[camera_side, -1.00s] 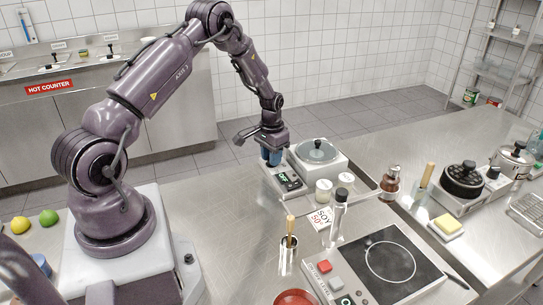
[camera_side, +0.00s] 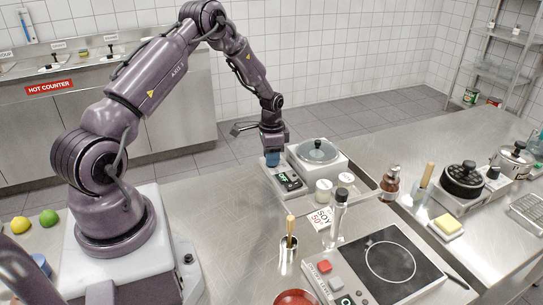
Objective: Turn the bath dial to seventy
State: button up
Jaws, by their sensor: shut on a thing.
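The bath (camera_side: 318,152) is a white unit with a round grey lid, standing in a metal tray on the steel counter. Its control panel (camera_side: 290,181), dark with a small green display, is at the unit's front left. My gripper (camera_side: 272,159) points down at the left end of the panel and is shut on the bath dial, which its blue fingers hide. The dial's setting cannot be read at this size.
A brown bottle (camera_side: 390,184) is farther right. A hob (camera_side: 386,262), a bottle (camera_side: 338,218) and a metal cup with a wooden-handled tool (camera_side: 288,250) are nearer. The counter left of the tray is clear.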

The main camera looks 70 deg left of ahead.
dwell(0.3)
jog(key=o, duration=0.9)
jog(key=shift+o, duration=0.2)
jog(key=shift+r, duration=0.1)
notch_tip(320, 180, up, 13)
